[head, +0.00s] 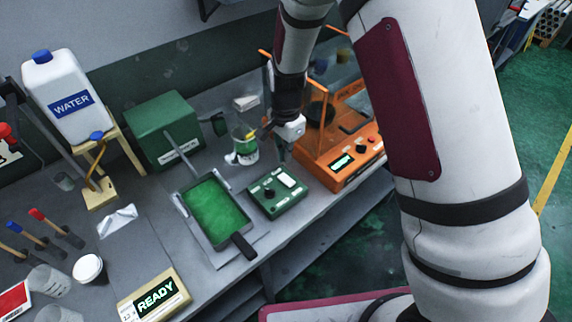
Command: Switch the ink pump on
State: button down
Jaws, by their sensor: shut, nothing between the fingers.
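A small green control box (277,193) with a dark round knob and a pale panel stands near the table's front edge; I take it to be the ink pump's, but its markings are too small to read. My gripper (283,154) is above and behind this box, pointing down and apart from it, as far as I can tell. It is shut and empty. A tray of green liquid (213,210) lies left of the box. A clear beaker with green contents (245,152) stands behind it, just left of my gripper.
An orange machine (340,158) with a lit display stands close on the right. A larger green box (164,130), a white water jug (66,98) and a READY display (155,296) are to the left. My arm hides the right side.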

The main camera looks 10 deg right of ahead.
jog(key=shift+r, duration=2.4)
